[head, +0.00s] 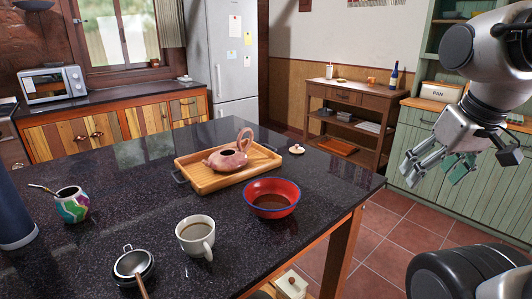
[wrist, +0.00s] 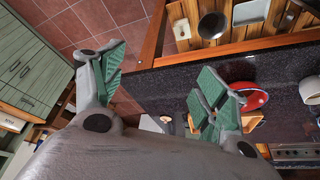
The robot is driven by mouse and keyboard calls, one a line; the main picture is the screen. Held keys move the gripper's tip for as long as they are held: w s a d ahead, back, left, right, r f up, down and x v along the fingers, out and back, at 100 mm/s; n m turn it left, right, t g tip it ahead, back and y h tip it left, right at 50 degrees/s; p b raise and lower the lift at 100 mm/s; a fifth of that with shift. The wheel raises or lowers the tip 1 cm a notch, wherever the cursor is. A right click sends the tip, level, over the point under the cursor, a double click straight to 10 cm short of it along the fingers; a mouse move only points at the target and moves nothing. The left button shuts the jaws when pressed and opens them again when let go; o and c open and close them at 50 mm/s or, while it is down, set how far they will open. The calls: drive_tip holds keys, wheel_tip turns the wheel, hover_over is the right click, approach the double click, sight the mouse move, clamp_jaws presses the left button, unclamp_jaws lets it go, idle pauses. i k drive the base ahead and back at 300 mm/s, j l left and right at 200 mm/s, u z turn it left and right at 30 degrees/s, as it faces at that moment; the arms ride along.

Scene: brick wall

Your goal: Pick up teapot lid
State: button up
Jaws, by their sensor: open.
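The teapot lid (head: 296,149) is small and pale with a dark knob. It lies on the dark stone counter just right of the wooden tray (head: 205,184). The pink teapot (head: 228,158) stands on the tray with its top open. My gripper (head: 434,168) is in the air at the right, beyond the counter's edge and well apart from the lid. Its green-padded fingers are spread and empty, as the wrist view (wrist: 160,78) also shows.
A red bowl (head: 271,198) stands on the counter in front of the tray. The counter around the lid is clear.

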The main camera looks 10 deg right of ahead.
sight(296, 150)
drive_tip(key=i+l+u, duration=0.1)
drive_tip(key=u, duration=0.25)
drive_tip(key=l+u, duration=0.25)
drive_tip(key=u, duration=0.15)
drive_tip(key=i+l+u, duration=0.1)
drive_tip(key=l, duration=0.45)
drive_tip(key=i+l+u, duration=0.1)
drive_tip(key=l, duration=0.5)
drive_tip(key=i+l+u, duration=0.1)
drive_tip(key=l, duration=0.45)
drive_tip(key=i+l+u, duration=0.1)
drive_tip(key=l, duration=0.5)
